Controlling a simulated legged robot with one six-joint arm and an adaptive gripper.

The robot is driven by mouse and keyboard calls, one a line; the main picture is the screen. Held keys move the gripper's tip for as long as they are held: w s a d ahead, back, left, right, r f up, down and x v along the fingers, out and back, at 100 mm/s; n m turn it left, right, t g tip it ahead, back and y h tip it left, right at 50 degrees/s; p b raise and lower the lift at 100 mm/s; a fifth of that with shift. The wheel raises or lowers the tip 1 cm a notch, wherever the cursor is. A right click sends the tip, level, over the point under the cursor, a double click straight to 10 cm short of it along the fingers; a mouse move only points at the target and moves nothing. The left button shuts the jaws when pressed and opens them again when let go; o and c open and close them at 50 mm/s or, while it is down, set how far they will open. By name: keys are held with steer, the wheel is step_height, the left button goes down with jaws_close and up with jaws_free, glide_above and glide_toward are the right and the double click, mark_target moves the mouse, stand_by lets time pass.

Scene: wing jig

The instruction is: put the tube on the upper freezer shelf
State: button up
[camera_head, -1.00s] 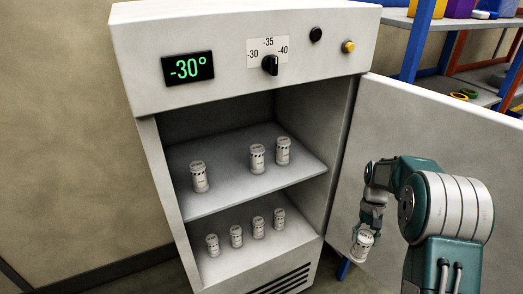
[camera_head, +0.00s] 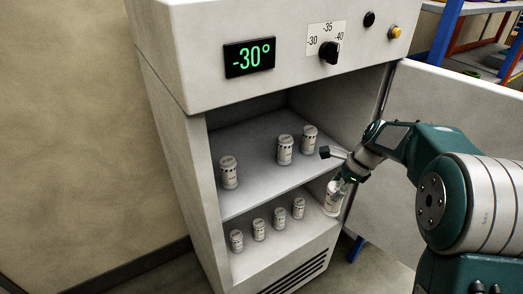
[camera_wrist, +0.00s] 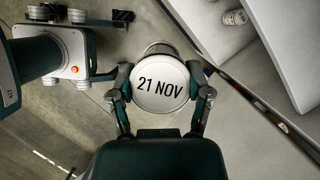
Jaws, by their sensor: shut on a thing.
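My gripper (camera_head: 342,182) is shut on a white tube (camera_head: 333,198) with a dark-marked label, in front of the freezer's right side. In the wrist view the tube's lid (camera_wrist: 161,86) reads "21 NOV" and sits between both fingers (camera_wrist: 161,98). The freezer (camera_head: 185,150) stands open. Its upper shelf (camera_head: 262,178) bears three similar tubes: one at left (camera_head: 229,172) and two at right (camera_head: 284,150), (camera_head: 309,139). The held tube is outside the shelf, appearing lower than the shelf's surface.
The lower compartment (camera_head: 268,262) holds several tubes in a row. The open freezer door (camera_head: 470,110) stands at right, behind my arm. The upper shelf has bare room at its middle and front. The display (camera_head: 249,58) reads -30°.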

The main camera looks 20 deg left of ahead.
steer(key=a+r+m+t, duration=0.2)
steer(key=a+r+m, duration=0.3)
steer(key=a+m, duration=0.15)
steer(key=shift+t, duration=0.3)
steer(key=w+a+f, duration=0.1)
steer(key=w+a, duration=0.1)
steer(key=a, duration=0.3)
steer(key=w+a+f, duration=0.1)
steer(key=w+a, duration=0.1)
steer(key=a, duration=0.3)
steer(key=w+a+f, duration=0.2)
steer(key=a, duration=0.4)
steer(key=shift+w+a, duration=0.1)
steer(key=o, duration=1.2)
steer(key=shift+h, duration=0.3)
steer(key=shift+r, duration=0.1)
